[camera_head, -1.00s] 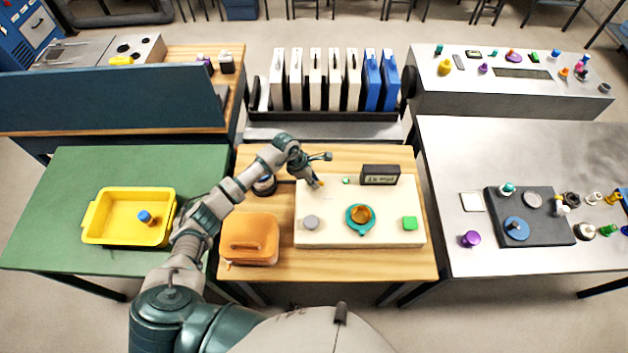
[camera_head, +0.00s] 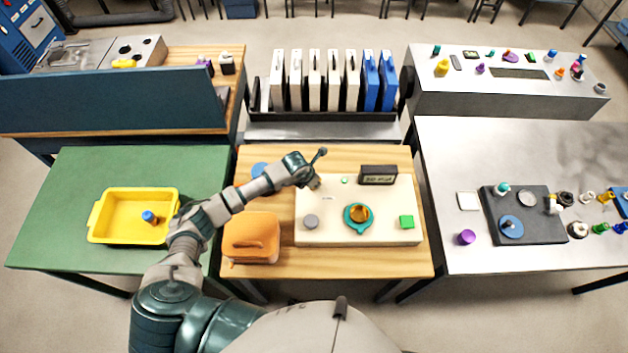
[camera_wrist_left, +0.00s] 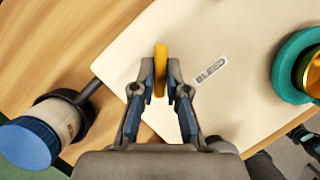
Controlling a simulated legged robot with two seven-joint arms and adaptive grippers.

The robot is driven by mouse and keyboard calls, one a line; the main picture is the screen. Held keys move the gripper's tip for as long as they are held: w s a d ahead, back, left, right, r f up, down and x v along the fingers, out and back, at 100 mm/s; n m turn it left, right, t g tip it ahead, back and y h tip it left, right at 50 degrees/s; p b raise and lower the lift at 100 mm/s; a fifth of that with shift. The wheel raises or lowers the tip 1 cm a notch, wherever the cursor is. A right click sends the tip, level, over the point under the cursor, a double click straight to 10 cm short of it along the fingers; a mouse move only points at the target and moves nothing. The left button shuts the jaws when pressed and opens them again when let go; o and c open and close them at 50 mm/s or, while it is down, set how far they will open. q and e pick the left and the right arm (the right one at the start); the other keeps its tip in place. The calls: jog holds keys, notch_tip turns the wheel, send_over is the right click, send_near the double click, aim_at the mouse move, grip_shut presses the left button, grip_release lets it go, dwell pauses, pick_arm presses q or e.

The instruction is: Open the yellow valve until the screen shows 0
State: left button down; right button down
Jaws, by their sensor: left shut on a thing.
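In the head view my left gripper (camera_head: 314,183) is at the panel's upper left and hides the valve. The screen (camera_head: 378,175) is a dark box at the panel's back right. Its characters are too small to read. My right gripper is not in view.
The panel also bears a teal ring with an amber dome (camera_head: 359,214), a grey knob (camera_head: 311,221) and a green button (camera_head: 406,221). An orange case (camera_head: 250,236) lies at the front left.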

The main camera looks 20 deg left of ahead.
pick_arm(q)
jog(key=n+y, duration=0.1)
jog(key=n, duration=0.2)
jog(key=shift+d+n+t, duration=0.15)
jog(key=shift+n+t, duration=0.15)
jog(key=shift+n, duration=0.1)
jog(key=shift+d+n+y+b, duration=0.15)
jog(key=shift+n+y, duration=0.3)
jog(key=shift+n, duration=0.5)
jog(key=shift+a+n+y+b, duration=0.1)
jog(key=shift+n+y+b, duration=0.25)
jog(key=shift+n, duration=0.6)
jog(key=shift+r, duration=0.1)
jog(key=c, duration=1.2)
grip_release()
jog(key=v, duration=1.1)
jog(key=shift+d+r, duration=0.2)
jog(key=shift+r, duration=0.15)
